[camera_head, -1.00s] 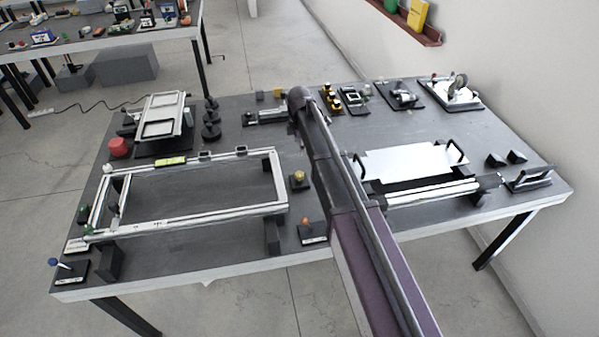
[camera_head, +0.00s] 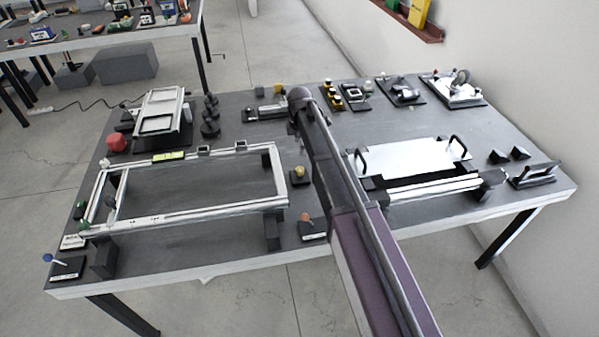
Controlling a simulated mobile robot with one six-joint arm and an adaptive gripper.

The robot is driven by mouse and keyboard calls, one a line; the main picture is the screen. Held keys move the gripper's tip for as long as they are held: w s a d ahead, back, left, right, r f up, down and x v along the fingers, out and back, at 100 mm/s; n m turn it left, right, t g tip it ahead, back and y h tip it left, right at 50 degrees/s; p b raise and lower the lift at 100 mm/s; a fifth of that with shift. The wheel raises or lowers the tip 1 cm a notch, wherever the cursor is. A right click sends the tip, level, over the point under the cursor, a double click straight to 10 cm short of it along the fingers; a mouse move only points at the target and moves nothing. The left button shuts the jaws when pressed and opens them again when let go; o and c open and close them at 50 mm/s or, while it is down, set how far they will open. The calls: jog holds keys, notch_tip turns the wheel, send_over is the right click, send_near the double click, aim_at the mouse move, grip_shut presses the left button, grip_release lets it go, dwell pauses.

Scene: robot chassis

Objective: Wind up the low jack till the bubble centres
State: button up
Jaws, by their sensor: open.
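A pale rectangular chassis frame (camera_head: 200,215) rests on dark blocks at the left of the table. A yellow-green level vial (camera_head: 168,156) lies on its far rail; its bubble is too small to make out. Green knobs (camera_head: 82,225) and a pale knob (camera_head: 105,163) sit at the frame's left end, perhaps on the jacks. I cannot tell which corner is low. My arm reaches from the bottom of the view over the table's middle, right of the frame. It ends in a dark rounded joint near the back. My gripper does not show; the arm hides whatever lies beyond that joint.
On the grey table (camera_head: 225,108) a blue-knobbed lever (camera_head: 48,258) stands at the near left corner. An orange-knobbed block (camera_head: 306,218) and a yellow-knobbed block (camera_head: 299,172) sit between frame and arm. A handled white plate (camera_head: 410,158) lies right. A wall borders the right side.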

aim_at(300, 169)
jog(key=shift+f+b, duration=5.25)
jog(key=shift+f, duration=0.25)
jog(key=c, duration=1.1)
